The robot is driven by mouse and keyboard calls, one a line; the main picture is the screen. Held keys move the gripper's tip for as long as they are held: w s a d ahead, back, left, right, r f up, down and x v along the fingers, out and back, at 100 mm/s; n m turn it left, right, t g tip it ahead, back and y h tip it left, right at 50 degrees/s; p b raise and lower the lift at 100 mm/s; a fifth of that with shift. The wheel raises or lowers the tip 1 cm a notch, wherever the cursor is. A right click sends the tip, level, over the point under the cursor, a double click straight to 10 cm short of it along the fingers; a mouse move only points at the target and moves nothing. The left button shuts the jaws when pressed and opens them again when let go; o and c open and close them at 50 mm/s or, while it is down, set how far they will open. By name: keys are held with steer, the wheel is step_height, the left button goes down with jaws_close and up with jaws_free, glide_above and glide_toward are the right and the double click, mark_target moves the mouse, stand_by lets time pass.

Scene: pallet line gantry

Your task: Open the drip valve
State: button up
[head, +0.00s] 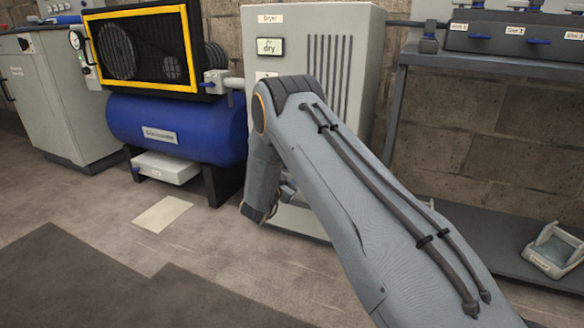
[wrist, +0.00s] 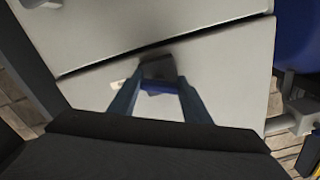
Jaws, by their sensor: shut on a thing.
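The drip valve shows in the wrist view as a dark body (wrist: 158,67) with a short blue lever (wrist: 157,87), on the lower front of the pale dryer cabinet (wrist: 225,70). My gripper (wrist: 157,92) has one blue finger on each side of the lever and is shut on it. A small pale label beside the valve is partly covered by a finger, and I cannot read it. In the head view the dryer (head: 330,20) stands behind my arm, which hides the valve and most of my gripper. How far the lever is turned is not clear.
A blue compressor tank (head: 190,130) with a yellow-framed guard (head: 150,10) stands left of the dryer. A white box (head: 165,168) sits under it. A workbench (head: 480,62) is on the right, with a small tray (head: 553,262) below.

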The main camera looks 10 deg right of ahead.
steer(key=m+p, duration=0.3)
steer(key=m, duration=0.3)
steer(key=m+p, duration=0.2)
steer(key=m, duration=0.4)
steer(key=shift+m+p, duration=0.35)
steer(key=shift+m, duration=0.05)
stand_by(0.3)
steer(key=o, duration=1)
steer(key=shift+o, duration=0.2)
steer(key=p+v, duration=0.2)
steer(key=v, duration=0.6)
steer(key=shift+p, duration=0.35)
